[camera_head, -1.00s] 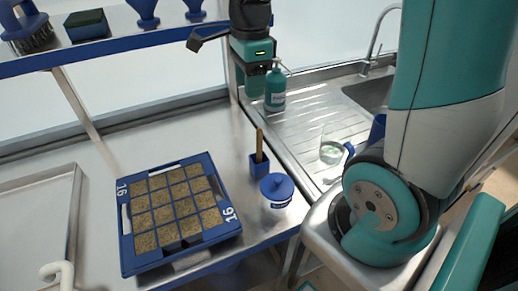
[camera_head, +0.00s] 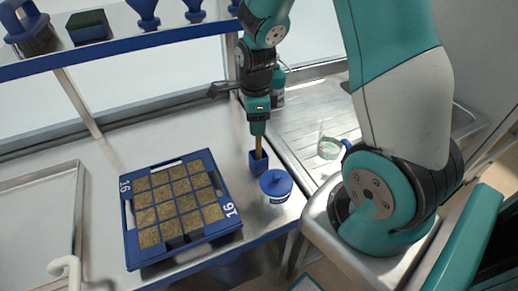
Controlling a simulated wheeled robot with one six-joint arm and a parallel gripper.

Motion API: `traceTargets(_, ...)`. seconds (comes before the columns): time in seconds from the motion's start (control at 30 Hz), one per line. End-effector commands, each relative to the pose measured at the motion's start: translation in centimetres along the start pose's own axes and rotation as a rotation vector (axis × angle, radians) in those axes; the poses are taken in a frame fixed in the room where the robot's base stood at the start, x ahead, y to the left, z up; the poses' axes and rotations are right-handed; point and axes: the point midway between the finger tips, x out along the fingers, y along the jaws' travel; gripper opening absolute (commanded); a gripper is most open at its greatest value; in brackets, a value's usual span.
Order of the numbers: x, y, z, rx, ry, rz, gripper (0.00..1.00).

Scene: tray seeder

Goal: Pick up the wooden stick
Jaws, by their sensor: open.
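The wooden stick (camera_head: 258,147) stands upright in a small blue square holder (camera_head: 258,162) on the steel bench, right of the seed tray. My gripper (camera_head: 258,132) points down directly above the stick, with its fingertips at the stick's upper end. The jaws are open. The top of the stick is hidden by the gripper, so I cannot tell whether the fingers touch it.
A blue lidded pot (camera_head: 276,186) stands close to the holder's lower right. The blue seed tray (camera_head: 226,226) lies to the left. A glass beaker (camera_head: 329,148) and a teal bottle (camera_head: 278,92) are by the sink. A blue shelf (camera_head: 120,44) runs above.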

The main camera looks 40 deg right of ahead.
Motion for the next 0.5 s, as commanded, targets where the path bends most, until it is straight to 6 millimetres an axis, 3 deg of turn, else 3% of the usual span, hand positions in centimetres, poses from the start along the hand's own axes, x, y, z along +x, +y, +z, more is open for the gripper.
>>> traceTargets(0.3, 4.0, 0.0, -0.6, 0.0, 0.002, 0.005, 0.47)
traceTargets(0.5, 4.7, 0.0, -0.6, 0.0, 0.0, 0.001, 0.47)
